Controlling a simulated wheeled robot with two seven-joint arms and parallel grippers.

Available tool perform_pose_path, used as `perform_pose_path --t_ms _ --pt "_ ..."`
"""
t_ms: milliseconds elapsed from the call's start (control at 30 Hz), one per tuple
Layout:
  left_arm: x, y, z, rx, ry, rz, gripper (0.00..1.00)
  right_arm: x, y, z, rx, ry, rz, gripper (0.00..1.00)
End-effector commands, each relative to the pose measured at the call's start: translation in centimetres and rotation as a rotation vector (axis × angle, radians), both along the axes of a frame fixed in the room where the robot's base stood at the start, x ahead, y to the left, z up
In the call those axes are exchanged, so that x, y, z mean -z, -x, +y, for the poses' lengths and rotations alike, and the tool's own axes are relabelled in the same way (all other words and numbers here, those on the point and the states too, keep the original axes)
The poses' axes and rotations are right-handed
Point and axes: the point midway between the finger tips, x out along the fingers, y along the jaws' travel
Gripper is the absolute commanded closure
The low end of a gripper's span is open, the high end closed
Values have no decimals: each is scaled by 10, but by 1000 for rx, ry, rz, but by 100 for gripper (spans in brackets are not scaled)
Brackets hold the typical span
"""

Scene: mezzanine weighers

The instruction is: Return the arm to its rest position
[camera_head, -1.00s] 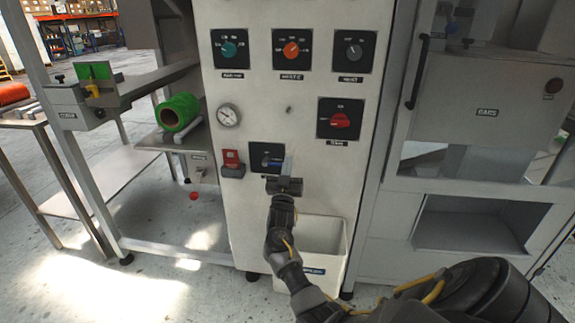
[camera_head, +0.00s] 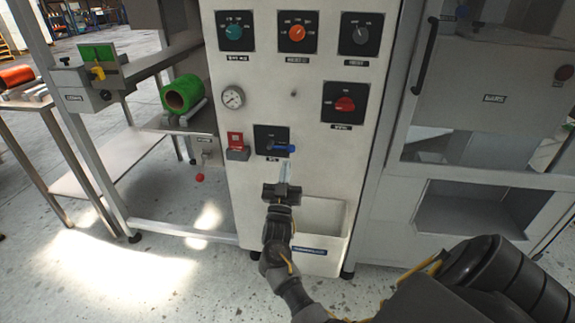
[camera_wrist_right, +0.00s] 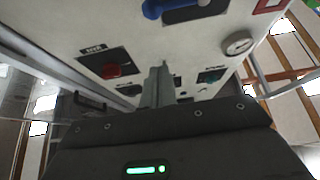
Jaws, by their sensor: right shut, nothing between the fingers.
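My right gripper (camera_head: 284,172) is in front of the white machine panel (camera_head: 309,170), below a small blue-handled switch (camera_head: 278,148). Its fingers are shut with nothing between them and point up toward the panel. In the right wrist view the closed fingers (camera_wrist_right: 159,72) stand together against the panel, with the blue handle (camera_wrist_right: 165,8) at the top of that view, apart from them. My right arm reaches in from the lower right. My left gripper is not in view.
Teal (camera_head: 234,32), orange (camera_head: 297,32) and red (camera_head: 345,104) knobs and a gauge (camera_head: 232,97) are on the panel. A white bin (camera_head: 322,245) sits low on its front. A frame with a green roll (camera_head: 183,94) stands left, a glazed cabinet (camera_head: 490,110) right.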

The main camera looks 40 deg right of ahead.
Motion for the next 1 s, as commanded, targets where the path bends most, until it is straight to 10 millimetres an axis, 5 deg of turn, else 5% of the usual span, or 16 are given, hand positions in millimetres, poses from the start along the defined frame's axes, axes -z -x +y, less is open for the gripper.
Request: perform_pose_path --t_ms 500,667,833,900,1000 --pt "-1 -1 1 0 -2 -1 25 0 0 0 -1 -1 -1 100" --pt "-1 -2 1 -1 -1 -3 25 16 -13 0 -58 -86 54 100" --pt "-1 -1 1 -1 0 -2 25 59 -51 33 -290 -301 264 100" --pt "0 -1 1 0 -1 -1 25 102 -53 62 -404 -390 432 100" --pt "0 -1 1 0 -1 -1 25 171 -28 103 -527 -491 702 100"
